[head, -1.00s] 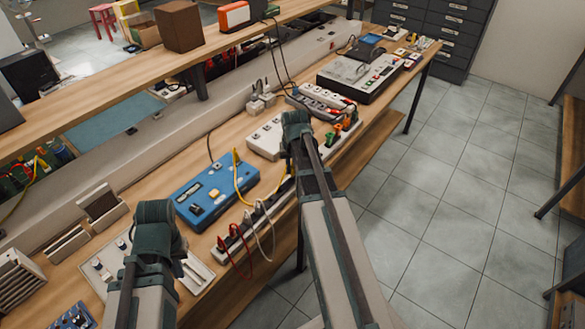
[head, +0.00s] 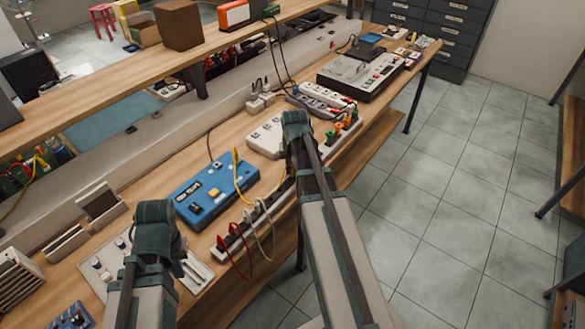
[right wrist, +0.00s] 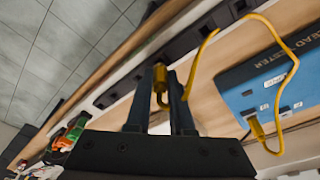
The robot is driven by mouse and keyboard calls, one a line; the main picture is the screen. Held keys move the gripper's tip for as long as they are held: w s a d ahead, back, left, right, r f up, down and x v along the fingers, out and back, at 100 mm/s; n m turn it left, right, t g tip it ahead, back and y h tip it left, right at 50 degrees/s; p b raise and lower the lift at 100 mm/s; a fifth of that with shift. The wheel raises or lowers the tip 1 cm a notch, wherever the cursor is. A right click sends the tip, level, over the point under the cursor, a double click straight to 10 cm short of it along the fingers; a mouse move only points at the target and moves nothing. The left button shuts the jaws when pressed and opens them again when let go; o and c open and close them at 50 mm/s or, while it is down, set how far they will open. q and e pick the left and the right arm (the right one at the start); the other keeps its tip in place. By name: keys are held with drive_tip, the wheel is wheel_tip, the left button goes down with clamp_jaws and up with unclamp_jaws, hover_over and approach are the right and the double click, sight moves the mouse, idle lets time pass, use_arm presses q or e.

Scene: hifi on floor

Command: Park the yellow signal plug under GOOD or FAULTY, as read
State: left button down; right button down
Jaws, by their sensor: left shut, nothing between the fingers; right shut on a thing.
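The yellow signal plug (right wrist: 160,78) is between the fingers of my right gripper (right wrist: 173,75) in the right wrist view, over a pale rail with dark sockets (right wrist: 104,98). I cannot tell whether it touches the rail. Its yellow cable (head: 236,168) loops back to the blue lead tester (head: 209,192), also seen in the right wrist view (right wrist: 235,90). The tester's reading is too small to make out, and no GOOD or FAULTY label is legible. In the head view the right arm hides its fingertips. My left gripper (head: 158,235) is shut and empty at the bench's near left.
Red and white leads (head: 248,228) hang from the rail's near end. Green and orange plugs (head: 334,132) stand at its far end. A white socket box (head: 265,138) and a large grey device (head: 362,76) stand farther along. A raised shelf (head: 120,72) runs behind; open floor lies right.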

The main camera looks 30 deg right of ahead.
use_arm(q)
drive_tip(key=shift+f+b, duration=0.65)
drive_tip(key=shift+f, duration=0.05)
use_arm(e)
drive_tip(key=shift+f, duration=0.7)
drive_tip(key=c, duration=0.7)
unclamp_jaws()
use_arm(q)
drive_tip(key=shift+r, duration=0.1)
use_arm(e)
drive_tip(key=shift+r, duration=0.1)
use_arm(q)
wheel_tip(320, 180, up, 14)
drive_tip(key=p, duration=1.3)
drive_tip(key=shift+f+p, duration=0.25)
drive_tip(key=shift+p, duration=0.05)
use_arm(e)
wheel_tip(320, 180, up, 14)
drive_tip(key=s, duration=0.2)
drive_tip(key=shift+s+a+f, duration=0.2)
drive_tip(key=shift+a+f, duration=0.05)
drive_tip(key=shift+a, duration=0.2)
use_arm(q)
wheel_tip(320, 180, up, 5)
drive_tip(key=p, duration=0.5)
use_arm(e)
wheel_tip(320, 180, up, 5)
drive_tip(key=shift+f, duration=0.1)
use_arm(q)
drive_tip(key=shift+f, duration=0.1)
